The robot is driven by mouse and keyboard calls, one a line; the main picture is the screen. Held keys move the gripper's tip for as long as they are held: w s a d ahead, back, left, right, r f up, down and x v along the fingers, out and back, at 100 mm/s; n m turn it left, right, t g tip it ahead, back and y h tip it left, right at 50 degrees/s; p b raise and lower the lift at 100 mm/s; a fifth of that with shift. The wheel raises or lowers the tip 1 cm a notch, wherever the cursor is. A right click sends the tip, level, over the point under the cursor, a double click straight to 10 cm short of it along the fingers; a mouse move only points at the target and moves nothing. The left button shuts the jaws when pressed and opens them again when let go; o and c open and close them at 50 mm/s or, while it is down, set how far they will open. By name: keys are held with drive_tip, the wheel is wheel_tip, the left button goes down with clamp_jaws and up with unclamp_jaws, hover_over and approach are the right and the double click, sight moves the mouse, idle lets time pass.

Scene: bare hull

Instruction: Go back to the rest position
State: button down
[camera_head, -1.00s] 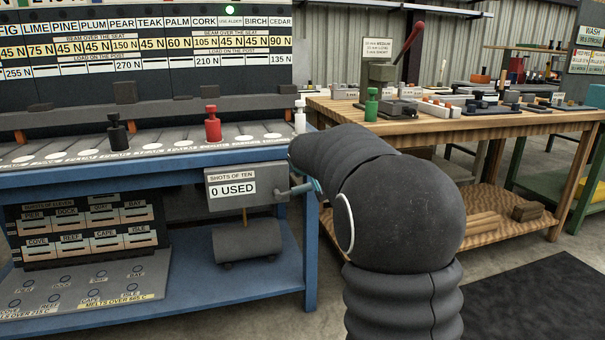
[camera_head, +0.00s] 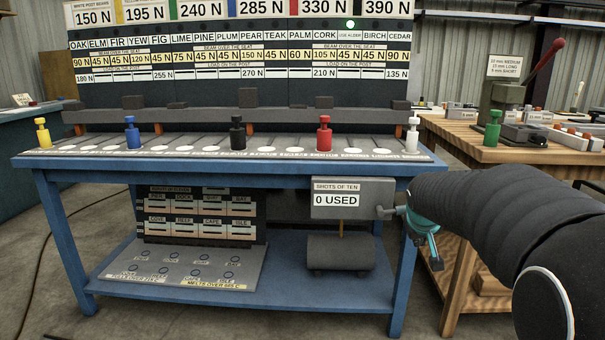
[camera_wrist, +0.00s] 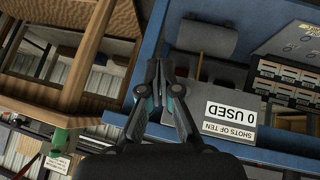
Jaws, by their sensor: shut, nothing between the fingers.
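My gripper (camera_head: 428,245) is at the right end of the blue bench, near the grey box labelled "SHOTS OF TEN, 0 USED" (camera_head: 352,199). In the wrist view my gripper (camera_wrist: 158,72) has its fingers together with nothing between them. The grey box also shows there (camera_wrist: 222,112), upside down, just right of the fingers. A short lever (camera_head: 385,212) sticks out of the box's right side towards my gripper; I cannot tell whether they touch. My dark arm reaches in from the right of the head view.
The blue bench (camera_head: 70,170) bears yellow (camera_head: 43,134), blue (camera_head: 132,133), black (camera_head: 237,134), red (camera_head: 324,134) and white (camera_head: 412,137) pegs. A wooden table (camera_head: 460,152) with a lever press (camera_head: 505,115) and a green peg (camera_head: 492,130) stands right. Grey floor (camera_head: 50,290) is open at front left.

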drive_tip(key=s+a+f+y, duration=0.1)
drive_tip(key=s+a, duration=0.3)
drive_tip(key=s, duration=0.6)
drive_tip(key=s+a+f+g+y, duration=0.1)
drive_tip(key=s+a, duration=0.3)
drive_tip(key=s, duration=0.7)
drive_tip(key=s+a+f+y, duration=0.1)
drive_tip(key=s+a, duration=0.3)
drive_tip(key=s, duration=0.7)
drive_tip(key=shift+s+a+g, duration=0.25)
drive_tip(key=shift+a+g, duration=0.05)
drive_tip(key=shift+a, duration=0.05)
